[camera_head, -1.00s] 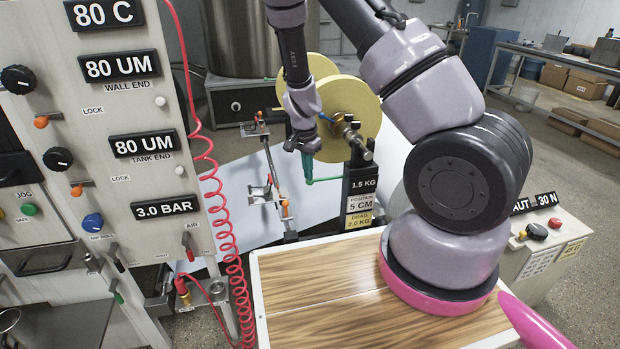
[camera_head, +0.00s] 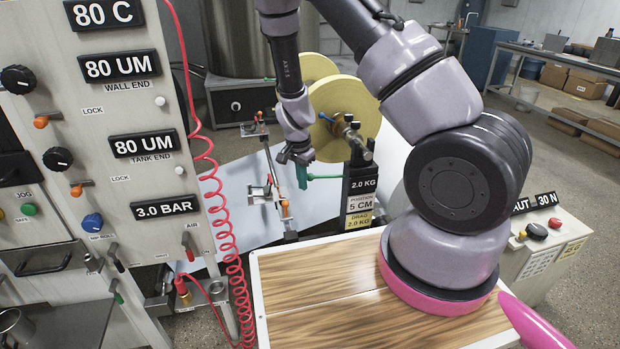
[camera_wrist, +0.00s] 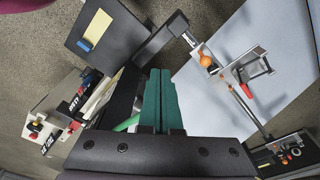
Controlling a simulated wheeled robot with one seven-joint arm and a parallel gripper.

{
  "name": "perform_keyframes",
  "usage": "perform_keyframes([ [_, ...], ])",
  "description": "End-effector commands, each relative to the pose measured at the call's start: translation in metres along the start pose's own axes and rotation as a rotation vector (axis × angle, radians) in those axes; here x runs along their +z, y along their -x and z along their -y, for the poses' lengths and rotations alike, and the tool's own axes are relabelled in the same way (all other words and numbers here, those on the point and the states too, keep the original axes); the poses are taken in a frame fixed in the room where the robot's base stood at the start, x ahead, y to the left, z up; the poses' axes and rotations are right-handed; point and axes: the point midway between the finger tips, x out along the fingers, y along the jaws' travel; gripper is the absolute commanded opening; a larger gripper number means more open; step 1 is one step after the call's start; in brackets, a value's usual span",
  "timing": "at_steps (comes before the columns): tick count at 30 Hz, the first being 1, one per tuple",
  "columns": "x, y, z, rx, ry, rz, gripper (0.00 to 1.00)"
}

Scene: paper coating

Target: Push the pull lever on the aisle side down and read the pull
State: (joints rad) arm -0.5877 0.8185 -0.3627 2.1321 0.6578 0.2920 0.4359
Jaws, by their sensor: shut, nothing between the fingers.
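The green pull lever (camera_head: 326,177) sticks out to the left from the dark post (camera_head: 358,185) in front of the yellow rolls; it looks roughly level. Its bright green edge also shows in the wrist view (camera_wrist: 127,124), left of my fingers and partly hidden. My gripper (camera_head: 302,184) has its teal fingers pointing down at the lever's free end, seeming to touch it. In the wrist view the fingers (camera_wrist: 163,75) are shut together with nothing between them. The display (camera_head: 363,184) on the post reads 2.0 KG. Labels below read POSITION 5 CM and DRAG 2.0 KG.
A rail with metal brackets and an orange knob (camera_head: 285,204) stands left of my gripper. A red coiled hose (camera_head: 232,240) hangs beside the control panel (camera_head: 130,120). The yellow rolls (camera_head: 345,110) are close behind. The wood-topped table (camera_head: 320,300) is bare in front.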

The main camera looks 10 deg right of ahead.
Motion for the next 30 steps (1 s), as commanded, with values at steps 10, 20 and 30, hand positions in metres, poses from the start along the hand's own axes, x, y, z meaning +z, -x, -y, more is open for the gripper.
perform_keyframes([
  [10, 0.001, 0.035, 0.002, -0.005, 0.003, -0.001, 0.0],
  [20, 0.0, 0.095, 0.001, -0.004, 0.002, -0.001, 0.0],
  [30, 0.0, 0.108, 0.0, 0.0, 0.0, 0.0, 0.0],
])
